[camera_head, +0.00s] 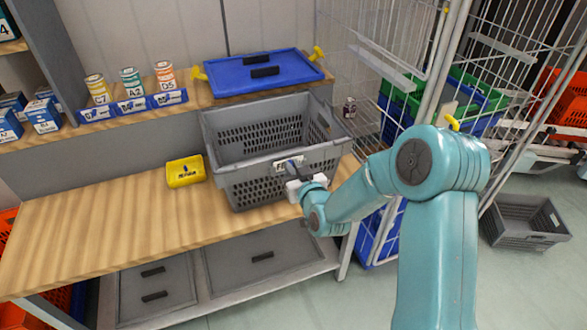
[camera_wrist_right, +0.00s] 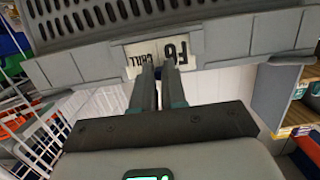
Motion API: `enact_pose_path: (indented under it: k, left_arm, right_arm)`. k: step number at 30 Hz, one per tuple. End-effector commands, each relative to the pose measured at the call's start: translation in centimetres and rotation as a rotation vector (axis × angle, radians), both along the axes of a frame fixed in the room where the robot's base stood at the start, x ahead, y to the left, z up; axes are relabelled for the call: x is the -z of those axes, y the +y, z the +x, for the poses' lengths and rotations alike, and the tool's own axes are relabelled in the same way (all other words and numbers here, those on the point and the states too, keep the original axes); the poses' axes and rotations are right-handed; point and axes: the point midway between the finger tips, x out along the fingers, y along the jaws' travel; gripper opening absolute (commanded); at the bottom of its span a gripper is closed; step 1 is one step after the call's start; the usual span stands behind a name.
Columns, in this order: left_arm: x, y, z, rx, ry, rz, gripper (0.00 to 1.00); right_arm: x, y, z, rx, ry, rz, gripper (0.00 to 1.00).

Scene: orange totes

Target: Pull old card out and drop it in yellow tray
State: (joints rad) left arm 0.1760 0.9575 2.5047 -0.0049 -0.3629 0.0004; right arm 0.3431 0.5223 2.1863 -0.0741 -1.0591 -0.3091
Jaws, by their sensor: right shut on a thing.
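The old card (camera_wrist_right: 140,58) is a white label with black print, seated at the front rim of the grey crate (camera_head: 235,187). It reads upside down in the right wrist view, and the fingers cover part of it. In the head view the card (camera_head: 282,166) is partly hidden by my gripper. My right gripper (camera_wrist_right: 165,72) is shut on the card at the crate's front; it also shows in the head view (camera_head: 293,170). The yellow tray (camera_head: 185,172) sits on the wooden bench, left of the crate. My left gripper is not in view.
The wooden bench (camera_head: 110,225) is clear left of the yellow tray. A shelf behind holds cans (camera_head: 131,82) and a blue lid (camera_head: 262,72). A wire cage (camera_head: 375,50) stands to the right. A grey crate (camera_head: 525,220) is on the floor.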

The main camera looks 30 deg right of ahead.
Motion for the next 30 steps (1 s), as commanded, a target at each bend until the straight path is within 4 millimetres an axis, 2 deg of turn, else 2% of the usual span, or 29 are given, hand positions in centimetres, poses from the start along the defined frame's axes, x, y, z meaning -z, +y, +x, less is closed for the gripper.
enact_pose_path:
  k: [30]
  left_arm:
    - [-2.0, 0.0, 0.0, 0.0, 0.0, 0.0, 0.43]
  right_arm:
    - [-5.6, 0.2, -0.7, 0.0, -0.001, -0.001, 0.0]
